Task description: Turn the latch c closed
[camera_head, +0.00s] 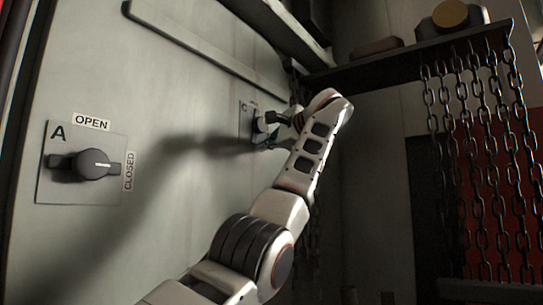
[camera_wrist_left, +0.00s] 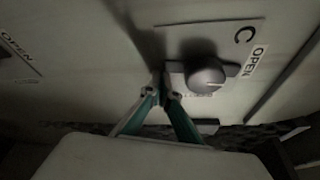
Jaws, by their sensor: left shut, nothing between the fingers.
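Latch C (camera_wrist_left: 204,76) is a round dark knob with a crossbar on a plate on the pale wall panel. The letter C and an OPEN label sit beside it in the left wrist view; another label below the knob is too dim to read clearly. In the head view, latch C (camera_head: 261,125) is partly hidden by my left arm. My left gripper (camera_wrist_left: 161,84) is shut and empty, its teal fingers meeting beside the left end of the crossbar. I cannot tell whether they touch it. The left gripper (camera_head: 268,144) is mostly hidden in the head view. My right gripper is not in view.
Latch A (camera_head: 92,164), with OPEN and CLOSED labels, is on the same panel at left. A long raised bar (camera_head: 200,48) runs above. Hanging chains (camera_head: 480,150) and a dark shelf (camera_head: 410,55) are at right. The panel between the latches is clear.

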